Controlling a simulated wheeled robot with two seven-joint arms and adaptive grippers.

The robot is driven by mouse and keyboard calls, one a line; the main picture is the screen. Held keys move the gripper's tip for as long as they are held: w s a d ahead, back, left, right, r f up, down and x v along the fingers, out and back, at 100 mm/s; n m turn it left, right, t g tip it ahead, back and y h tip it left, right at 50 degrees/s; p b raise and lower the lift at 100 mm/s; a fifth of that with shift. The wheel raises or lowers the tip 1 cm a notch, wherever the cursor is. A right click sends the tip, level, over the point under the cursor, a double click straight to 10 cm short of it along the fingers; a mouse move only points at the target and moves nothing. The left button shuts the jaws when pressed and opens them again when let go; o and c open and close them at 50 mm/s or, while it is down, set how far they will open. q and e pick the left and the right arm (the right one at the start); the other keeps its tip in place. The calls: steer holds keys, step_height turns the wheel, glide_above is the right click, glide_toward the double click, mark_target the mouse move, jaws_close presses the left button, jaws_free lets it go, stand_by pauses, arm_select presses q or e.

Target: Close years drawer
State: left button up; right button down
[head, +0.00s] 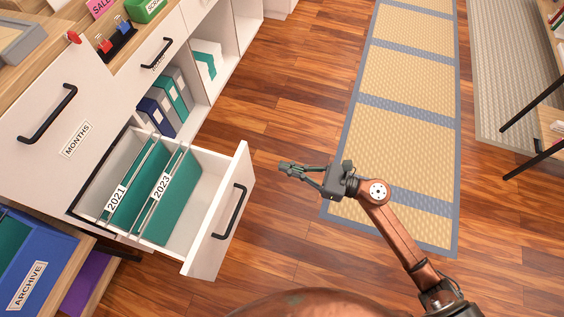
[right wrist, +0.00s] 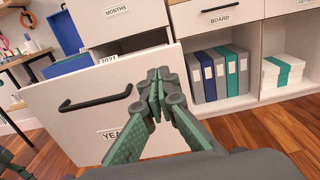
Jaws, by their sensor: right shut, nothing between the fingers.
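The years drawer (head: 229,200) stands pulled out of the white cabinet in the head view. It holds green hanging folders labelled 2021 and 2023. Its white front, with a black bar handle (head: 229,212), faces right; the front (right wrist: 85,118) also shows in the right wrist view, with its label partly hidden behind my fingers. My right gripper (head: 283,166) is shut and empty, to the right of the drawer front and apart from it in the head view.
The closed months drawer (head: 50,105) is above. Open shelves with binders (head: 160,112) lie beside the drawer. A blue archive box (head: 38,262) stands at lower left. Bare wooden floor (head: 265,125) and a tan mat (head: 400,110) lie to the right.

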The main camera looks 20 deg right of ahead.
steer(key=b, duration=0.2)
glide_toward(242, 154)
steer(key=x, duration=0.5)
steer(key=shift+w+a+f, duration=0.15)
steer(key=shift+f, duration=0.05)
steer(key=shift+w+a, duration=0.4)
steer(key=shift+a, duration=0.15)
arm_select(q)
steer(key=w+d+f+t+h, duration=0.1)
steer(key=w+d+f+t, duration=0.1)
steer(key=w+d+f, duration=0.1)
steer(key=shift+w+f, duration=0.35)
steer(key=shift+f, duration=0.35)
arm_select(e)
steer(key=shift+r, duration=0.1)
